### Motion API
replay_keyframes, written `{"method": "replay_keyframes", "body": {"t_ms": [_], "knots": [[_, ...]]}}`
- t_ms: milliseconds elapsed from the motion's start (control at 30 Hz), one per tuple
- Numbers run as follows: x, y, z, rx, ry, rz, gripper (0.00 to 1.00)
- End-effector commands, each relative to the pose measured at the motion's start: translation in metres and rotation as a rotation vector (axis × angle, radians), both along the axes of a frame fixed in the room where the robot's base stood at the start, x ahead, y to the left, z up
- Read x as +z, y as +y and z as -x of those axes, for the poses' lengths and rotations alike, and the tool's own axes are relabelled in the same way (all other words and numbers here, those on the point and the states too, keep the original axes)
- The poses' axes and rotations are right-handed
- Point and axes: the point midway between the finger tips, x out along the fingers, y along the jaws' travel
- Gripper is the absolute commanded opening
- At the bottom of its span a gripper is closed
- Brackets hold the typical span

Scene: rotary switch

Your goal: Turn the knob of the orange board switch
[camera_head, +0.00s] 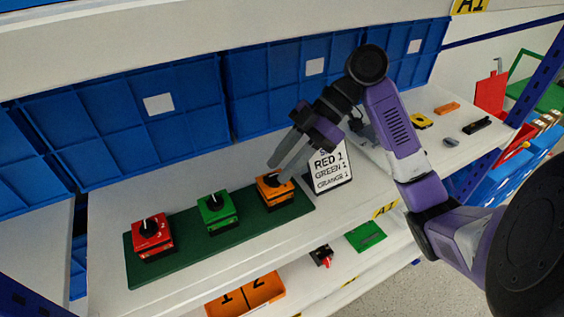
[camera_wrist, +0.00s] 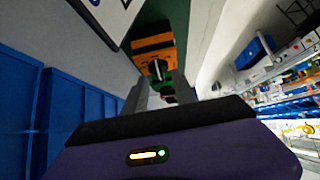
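The orange switch (camera_head: 274,196) sits at the right end of a green board on the shelf. In the wrist view, the orange switch (camera_wrist: 153,42) shows a dark round knob (camera_wrist: 157,70) with a pale pointer. My gripper (camera_head: 279,170) is just above the orange switch, pointing down at a tilt, and partly hides its knob. In the wrist view, the gripper's two fingers (camera_wrist: 160,82) are apart, with the knob between their tips in the picture. I cannot tell whether a finger touches it.
A red switch (camera_head: 152,240) and a green switch (camera_head: 217,213) sit to the left on the green board (camera_head: 184,243). A white sign (camera_head: 329,170) reading RED 1, GREEN 1, ORANGE 1 stands right of the orange switch. Blue bins (camera_head: 120,110) line the back.

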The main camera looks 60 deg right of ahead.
Motion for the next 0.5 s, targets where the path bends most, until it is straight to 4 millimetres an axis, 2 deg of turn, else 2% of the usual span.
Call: {"method": "replay_keyframes", "body": {"t_ms": [333, 500], "knots": [[-0.0036, 0.0030, -0.0022, -0.001, -0.001, 0.000, 0.33], [-0.0035, 0.0029, -0.0022, -0.001, -0.001, 0.000, 0.00]]}}
